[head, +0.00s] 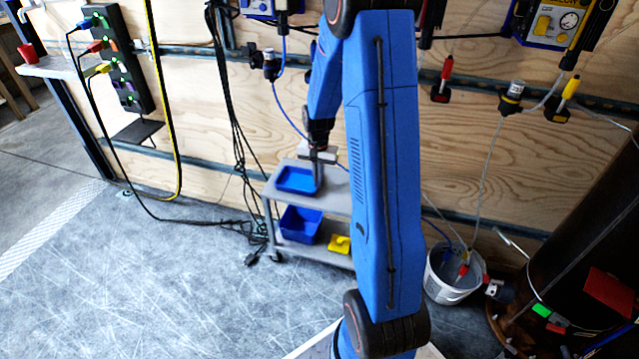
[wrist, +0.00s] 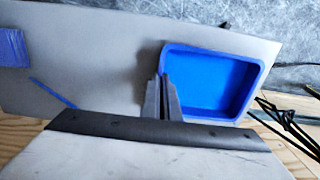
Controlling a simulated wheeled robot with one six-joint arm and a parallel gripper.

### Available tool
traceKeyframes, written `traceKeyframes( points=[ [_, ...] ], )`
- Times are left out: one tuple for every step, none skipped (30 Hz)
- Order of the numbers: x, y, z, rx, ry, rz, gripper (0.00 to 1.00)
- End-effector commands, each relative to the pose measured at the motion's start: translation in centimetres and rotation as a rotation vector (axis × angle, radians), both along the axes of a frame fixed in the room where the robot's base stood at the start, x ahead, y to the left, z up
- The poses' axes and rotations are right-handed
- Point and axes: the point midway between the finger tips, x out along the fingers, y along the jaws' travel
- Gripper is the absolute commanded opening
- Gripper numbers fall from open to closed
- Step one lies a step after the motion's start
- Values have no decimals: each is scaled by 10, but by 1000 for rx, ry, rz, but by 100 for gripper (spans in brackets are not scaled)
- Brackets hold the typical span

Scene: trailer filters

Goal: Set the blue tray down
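The blue tray (head: 297,180) is a shallow, empty, rectangular tray at the left end of the grey cart's top shelf (head: 335,198). It looks level, and it lies on the shelf or very close above it; I cannot tell which. In the wrist view the tray (wrist: 212,82) shows its open inside. My gripper (head: 318,183) points down at the tray's right side. In the wrist view my gripper's fingers (wrist: 161,90) are close together at the tray's near side wall, with the rim between them. My upper arm hides the right part of the cart.
A deeper blue bin (head: 300,224) and a yellow object (head: 340,243) are on the cart's lower shelf. A blue ribbed thing (wrist: 12,47) is at the shelf's other end. Black cables (head: 225,120) hang left of the cart. A white bucket (head: 452,275) stands right.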

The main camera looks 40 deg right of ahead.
Motion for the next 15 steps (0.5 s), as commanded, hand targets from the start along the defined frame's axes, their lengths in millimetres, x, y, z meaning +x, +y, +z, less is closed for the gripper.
traceKeyframes(
  points=[
    [2,-1,0,0,0,0,0],
    [3,-1,0,0,0,0,0],
    [3,-1,0,0,0,0,0],
    [4,-1,0,0,0,0,0],
    [4,-1,0,0,0,0,0],
    [4,-1,0,0,0,0,0],
    [4,-1,0,0,0,0,0],
    [4,-1,0,0,0,0,0],
    [4,-1,0,0,0,0,0],
    [4,-1,0,0,0,0,0],
    [4,-1,0,0,0,0,0],
    [4,-1,0,0,0,0,0],
    [4,-1,0,0,0,0,4],
    [4,-1,0,0,0,0,11],
    [4,-1,0,0,0,0,21]
  ],
)
